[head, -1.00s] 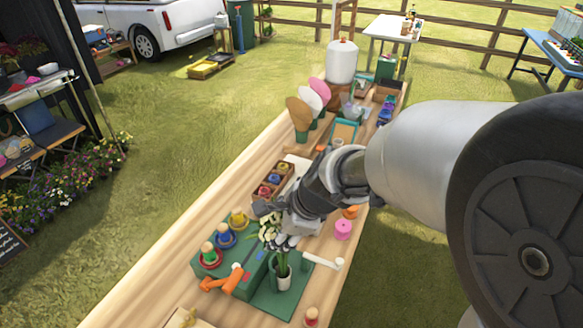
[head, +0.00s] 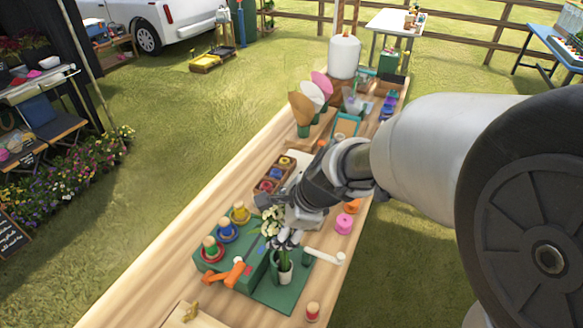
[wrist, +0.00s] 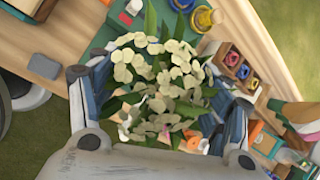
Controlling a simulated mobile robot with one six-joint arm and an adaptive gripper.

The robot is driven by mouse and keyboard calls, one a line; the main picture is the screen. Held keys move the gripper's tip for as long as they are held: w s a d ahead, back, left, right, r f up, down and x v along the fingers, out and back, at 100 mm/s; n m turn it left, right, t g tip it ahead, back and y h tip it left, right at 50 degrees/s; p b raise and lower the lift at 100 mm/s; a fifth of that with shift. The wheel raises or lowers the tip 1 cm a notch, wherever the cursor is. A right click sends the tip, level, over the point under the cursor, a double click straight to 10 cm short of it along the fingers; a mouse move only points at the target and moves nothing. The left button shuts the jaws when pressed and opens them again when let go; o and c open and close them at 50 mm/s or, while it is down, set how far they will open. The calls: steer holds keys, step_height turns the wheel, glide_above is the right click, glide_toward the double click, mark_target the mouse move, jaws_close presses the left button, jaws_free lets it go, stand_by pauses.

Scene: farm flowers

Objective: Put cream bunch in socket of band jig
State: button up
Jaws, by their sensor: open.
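The cream bunch (head: 271,222) has pale flowers and long green leaves. The bunch stands nearly upright. In the wrist view the flower heads (wrist: 160,75) fill the space between the spread fingers of my gripper (wrist: 160,115). The fingers are open, and whether they touch the bunch cannot be told.
Red, blue and yellow spools (head: 227,231) stand on a green block left of the jig. An orange clamp (head: 226,275) and a white handle (head: 325,256) flank the socket. A pink spool (head: 344,223) lies to the right. Bare wood (head: 165,265) is clear on the left.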

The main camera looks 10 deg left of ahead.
steer(key=p+v, duration=0.4)
steer(key=v, duration=0.8)
steer(key=s+d+r+n+h, duration=0.2)
steer(key=s+d+n, duration=0.6)
steer(key=s+d+r+n+t+h, duration=0.1)
steer(key=s+d+r+n+h, duration=0.1)
steer(key=s+d+n, duration=0.6)
steer(key=shift+n+t+h, duration=0.3)
steer(key=shift+h, duration=0.1)
steer(key=shift+d, duration=0.15)
